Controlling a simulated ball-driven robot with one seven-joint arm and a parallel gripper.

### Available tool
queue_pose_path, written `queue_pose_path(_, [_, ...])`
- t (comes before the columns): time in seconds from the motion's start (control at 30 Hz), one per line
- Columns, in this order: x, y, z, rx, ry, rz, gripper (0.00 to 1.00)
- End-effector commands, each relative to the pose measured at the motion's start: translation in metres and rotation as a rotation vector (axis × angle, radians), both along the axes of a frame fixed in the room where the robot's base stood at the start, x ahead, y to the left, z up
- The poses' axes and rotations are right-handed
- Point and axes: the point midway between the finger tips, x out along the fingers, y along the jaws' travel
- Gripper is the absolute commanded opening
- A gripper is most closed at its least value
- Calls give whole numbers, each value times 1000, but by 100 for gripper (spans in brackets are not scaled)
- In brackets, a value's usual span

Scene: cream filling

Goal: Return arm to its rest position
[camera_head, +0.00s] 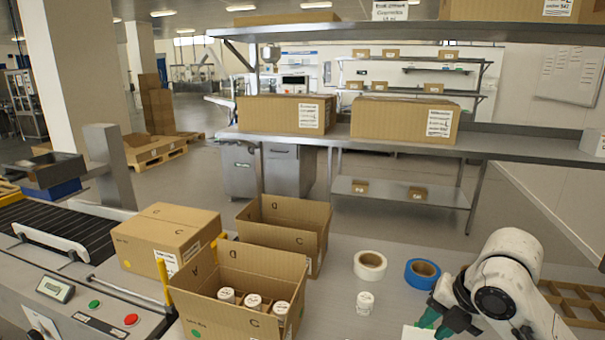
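My arm (508,285) is white with black joints and is folded low at the right of the table. My gripper (434,325), with green fingers, points down to the left near the table's front edge, beside a white flat item (417,333). The fingers are small and partly cut off at the frame's bottom, so their opening is unclear. A small white jar (364,303) stands upright on the table, left of the gripper and apart from it. An open carton (240,305) at the front holds several white-lidded jars between its dividers.
Behind that carton stands another open carton (283,228), and a closed box (166,238) is to the left. A white tape roll (370,258) and a blue one (410,275) lie mid-table. A wooden divider grid (575,305) lies right of my arm. A conveyor (60,250) runs at left.

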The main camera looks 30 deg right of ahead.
Motion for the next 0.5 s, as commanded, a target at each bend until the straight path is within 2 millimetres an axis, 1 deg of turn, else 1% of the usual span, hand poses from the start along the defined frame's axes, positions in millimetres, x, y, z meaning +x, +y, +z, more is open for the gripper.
queue_pose_path(0.03, [18,18,4,46,-43,-37,26])
queue_pose_path(0.1, [39,40,9,120,-99,-121,26])
queue_pose_path(0.2, [61,69,13,242,-153,-258,26])
queue_pose_path(0.3, [74,99,9,371,-172,-401,26])
queue_pose_path(0.37, [79,116,2,449,-168,-489,26])
queue_pose_path(0.4, [80,127,-3,497,-159,-550,26])
queue_pose_path(0.47, [79,143,-13,567,-137,-644,26])
queue_pose_path(0.5, [78,153,-21,610,-117,-710,26])
